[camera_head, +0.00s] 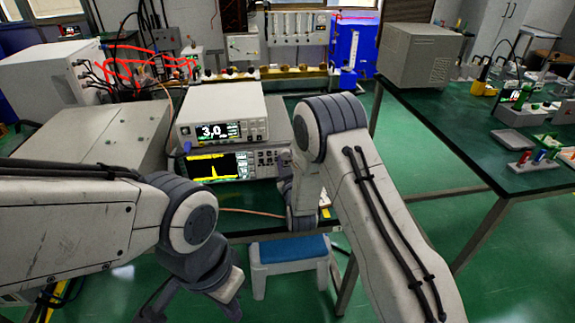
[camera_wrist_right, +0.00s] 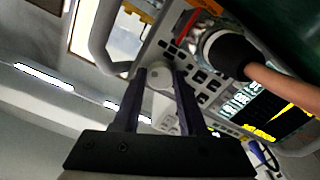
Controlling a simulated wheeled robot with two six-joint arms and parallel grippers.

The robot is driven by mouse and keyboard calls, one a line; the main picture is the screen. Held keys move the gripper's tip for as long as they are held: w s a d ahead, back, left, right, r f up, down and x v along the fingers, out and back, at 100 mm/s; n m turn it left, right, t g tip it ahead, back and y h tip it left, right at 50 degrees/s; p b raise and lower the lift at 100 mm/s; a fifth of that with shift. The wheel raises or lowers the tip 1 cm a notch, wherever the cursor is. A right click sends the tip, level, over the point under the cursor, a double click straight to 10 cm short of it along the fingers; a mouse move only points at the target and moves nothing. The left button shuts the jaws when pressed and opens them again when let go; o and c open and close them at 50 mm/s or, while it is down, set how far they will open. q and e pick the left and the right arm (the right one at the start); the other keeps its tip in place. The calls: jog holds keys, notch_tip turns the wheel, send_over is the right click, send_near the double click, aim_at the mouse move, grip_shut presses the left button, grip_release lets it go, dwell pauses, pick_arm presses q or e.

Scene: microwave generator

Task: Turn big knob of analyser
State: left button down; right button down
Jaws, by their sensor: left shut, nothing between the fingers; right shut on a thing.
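The analyser (camera_head: 226,166) is the lower of two stacked instruments on the green bench, with a yellow trace on its dark screen. In the right wrist view, its big round grey knob (camera_wrist_right: 158,76) sits between the fingertips of my right gripper (camera_wrist_right: 157,78), which is shut on it. In the head view, my right arm and wrist hide the knob and the right end of the panel. My left gripper (camera_head: 200,287) hangs low in front of the bench, away from the analyser. It is shut and empty, and its fingertips are hard to make out.
A white instrument reading 3.0 (camera_head: 222,114) stands on the analyser. A thick cable with a black connector (camera_wrist_right: 235,55) lies close to the knob. A large grey box (camera_head: 95,135) stands to the left. A blue-topped stool (camera_head: 290,250) is below the bench.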

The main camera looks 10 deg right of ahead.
jog(key=shift+f+m, duration=0.15)
jog(key=shift+m, duration=0.25)
pick_arm(q)
jog(key=shift+f, duration=0.55)
pick_arm(e)
jog(key=shift+c, duration=2.2)
grip_release()
pick_arm(q)
jog(key=shift+f+b, duration=0.85)
jog(key=shift+b, duration=0.2)
pick_arm(e)
jog(key=s, duration=1)
jog(key=shift+s, duration=0.25)
